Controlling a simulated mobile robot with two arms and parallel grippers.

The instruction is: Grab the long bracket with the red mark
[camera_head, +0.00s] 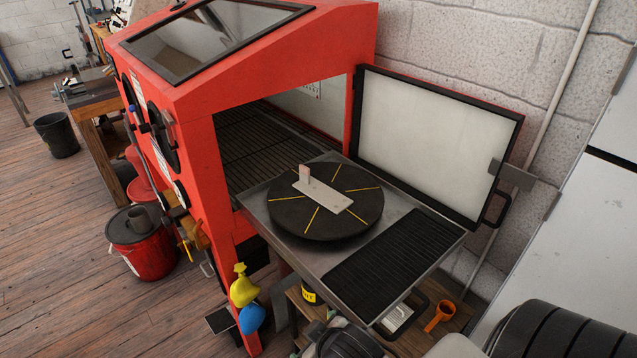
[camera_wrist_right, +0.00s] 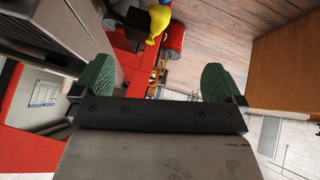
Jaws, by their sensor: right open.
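The long bracket (camera_head: 322,195) is a pale, flat strip with a short upright tab at its far left end. A faint pinkish-red mark (camera_head: 305,172) shows on that tab. The bracket lies flat on a round black turntable (camera_head: 364,211) with yellow radial lines. My right gripper (camera_wrist_right: 158,84) shows in the right wrist view with its two green-padded fingers wide apart and nothing between them. The bracket is not visible in that view, and I cannot tell how far the gripper is from it. My left gripper is not in view.
The turntable sits on a metal tray (camera_head: 262,212) extending from the open red blast cabinet (camera_head: 270,60). Its open door (camera_head: 432,140) stands behind, against the block wall. A black ribbed mat (camera_head: 393,262) covers the tray's near right part. Yellow and blue items (camera_head: 244,289) hang at the cabinet's front corner.

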